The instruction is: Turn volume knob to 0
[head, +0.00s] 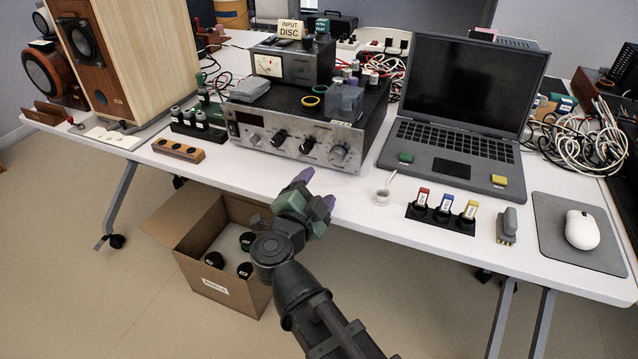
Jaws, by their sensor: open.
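The silver-fronted amplifier (298,125) stands on the white table, its front panel facing me. A row of knobs runs along the panel. The largest is a silver knob (338,153) at the right end, and two black knobs (307,146) sit left of it. The labels and pointer marks are too small to read, so I cannot tell which knob is marked volume or its setting. My gripper (316,189) is open and empty. It appears in front of and below the panel, near the table's front edge, apart from the knobs.
An open laptop (452,150) stands right of the amplifier. A wooden block (178,150) lies left. A cardboard box (213,283) is on the floor beneath.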

